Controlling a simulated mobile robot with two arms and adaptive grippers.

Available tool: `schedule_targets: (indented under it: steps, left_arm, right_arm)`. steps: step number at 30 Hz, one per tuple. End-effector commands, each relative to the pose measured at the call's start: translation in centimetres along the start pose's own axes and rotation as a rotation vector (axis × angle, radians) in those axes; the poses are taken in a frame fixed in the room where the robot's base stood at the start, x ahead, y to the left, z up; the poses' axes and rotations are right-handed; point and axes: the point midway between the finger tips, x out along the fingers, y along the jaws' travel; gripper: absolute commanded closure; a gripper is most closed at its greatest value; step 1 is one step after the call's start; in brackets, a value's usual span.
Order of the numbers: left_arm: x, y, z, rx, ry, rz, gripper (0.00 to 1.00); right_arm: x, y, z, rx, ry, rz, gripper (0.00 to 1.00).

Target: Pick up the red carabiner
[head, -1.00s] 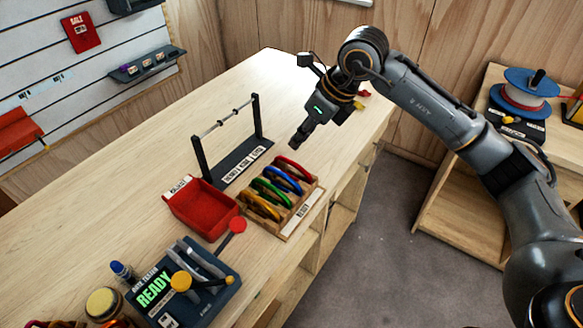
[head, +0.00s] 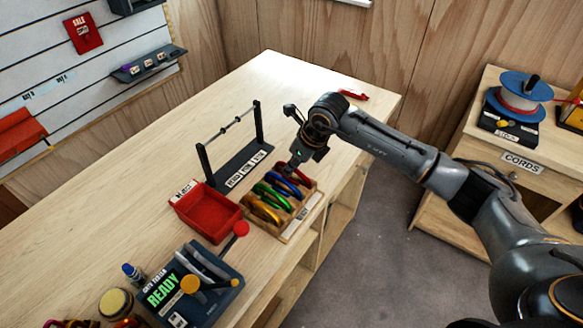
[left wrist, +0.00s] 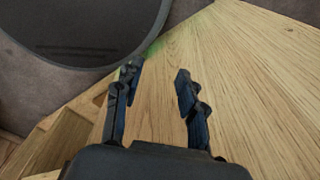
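The red carabiner (head: 303,179) stands at the far end of a row in a wooden rack (head: 318,197), beyond blue (head: 283,187), green (head: 268,196) and yellow (head: 262,212) carabiners. My right gripper (head: 292,169) points down at the far end of the rack, by the red carabiner, and partly covers it. Its fingers are too small to tell whether they are open or touching the carabiner. My left gripper (left wrist: 156,72) shows in the left wrist view with its fingers apart and nothing between them, in front of a wooden surface.
A dark stand with a raised bar (head: 232,165) is left of the rack. A red bin (head: 208,212) and a tester reading READY (head: 185,290) are nearer. A red object (head: 353,95) lies at the table's far end. The middle left of the tabletop is clear.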

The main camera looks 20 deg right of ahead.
Motion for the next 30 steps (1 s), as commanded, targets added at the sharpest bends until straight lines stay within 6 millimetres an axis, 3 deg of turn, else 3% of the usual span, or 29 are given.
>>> schedule_targets:
  steps: [4, 11, 14, 15, 30]
  left_arm:
    - [-0.52, 0.0, -0.07, 0.0, 0.0, 0.0, 0.6]
    - [-0.42, 0.01, -0.07, 0.0, 0.001, 0.0, 0.6]
    - [-0.42, 0.01, -0.07, 0.0, 0.001, 0.0, 0.6]
    - [-0.42, 0.01, -0.08, 0.0, 0.001, 0.0, 0.6]
    - [0.23, 0.03, -0.02, 0.0, 0.001, 0.0, 0.6]
  right_arm:
    - [1.22, 0.04, -0.02, 0.001, 0.001, 0.001, 0.77]
    - [1.41, 0.01, -0.05, 0.0, 0.0, 0.0, 0.77]
    - [1.39, 0.01, -0.04, 0.0, 0.0, 0.0, 0.98]
    - [1.38, 0.01, -0.04, 0.0, 0.0, 0.0, 1.0]
    - [0.83, -0.03, 0.29, -0.001, -0.004, -0.001, 1.0]
